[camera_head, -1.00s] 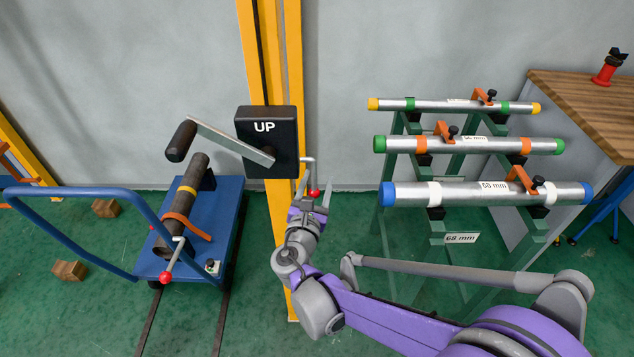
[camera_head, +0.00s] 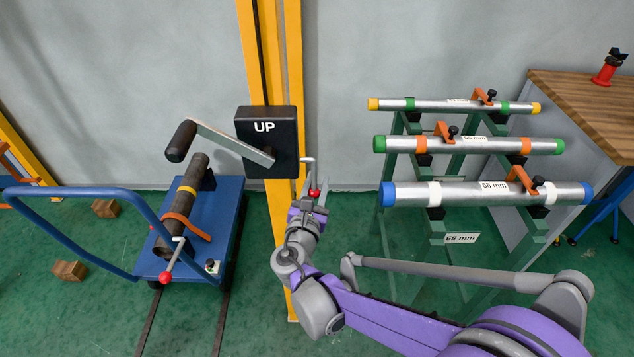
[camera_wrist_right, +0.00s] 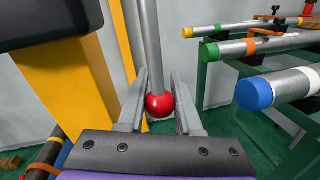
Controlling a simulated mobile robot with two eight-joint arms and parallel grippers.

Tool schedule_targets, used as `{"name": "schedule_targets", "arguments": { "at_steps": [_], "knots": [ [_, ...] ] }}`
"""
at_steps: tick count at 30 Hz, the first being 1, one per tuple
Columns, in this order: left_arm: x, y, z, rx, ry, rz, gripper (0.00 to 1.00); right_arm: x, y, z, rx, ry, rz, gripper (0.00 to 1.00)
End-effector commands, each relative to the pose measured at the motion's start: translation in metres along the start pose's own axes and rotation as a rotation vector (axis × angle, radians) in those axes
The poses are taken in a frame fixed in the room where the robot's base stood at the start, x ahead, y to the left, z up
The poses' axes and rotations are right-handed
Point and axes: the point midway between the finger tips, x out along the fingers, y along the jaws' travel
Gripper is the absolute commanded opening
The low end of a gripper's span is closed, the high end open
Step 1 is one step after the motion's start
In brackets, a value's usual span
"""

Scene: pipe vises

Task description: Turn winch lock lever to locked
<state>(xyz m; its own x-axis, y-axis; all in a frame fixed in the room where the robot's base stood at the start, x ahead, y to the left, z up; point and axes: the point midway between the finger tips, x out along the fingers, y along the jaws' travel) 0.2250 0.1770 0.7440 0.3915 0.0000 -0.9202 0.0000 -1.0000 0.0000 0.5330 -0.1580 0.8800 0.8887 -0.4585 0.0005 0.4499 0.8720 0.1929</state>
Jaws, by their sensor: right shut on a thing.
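The winch lock lever (camera_head: 308,172) is a thin grey rod with a red ball at its end. It hangs down at the right side of the black winch box (camera_head: 266,141) marked UP. In the right wrist view the red ball (camera_wrist_right: 159,104) sits between the two grey fingers of my right gripper (camera_wrist_right: 160,102). My right gripper (camera_head: 309,194) also shows in the head view, below the box and shut on the lever's ball end. My left gripper is not in view.
A winch crank (camera_head: 228,140) with a dark handle sticks out left of the box. Yellow posts (camera_head: 273,58) carry the box. A blue cart (camera_head: 162,262) with a dark pipe stands left. A green rack (camera_head: 400,250) with several silver pipes stands right.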

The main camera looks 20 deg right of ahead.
Motion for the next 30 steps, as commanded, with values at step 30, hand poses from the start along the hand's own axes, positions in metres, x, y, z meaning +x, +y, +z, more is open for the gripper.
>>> {"name": "schedule_targets", "arguments": {
  "at_steps": [30],
  "knots": [
    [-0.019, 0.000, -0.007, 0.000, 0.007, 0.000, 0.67, -0.013, -0.002, 0.001, -0.022, 0.122, -0.023, 0.00]
  ]
}}
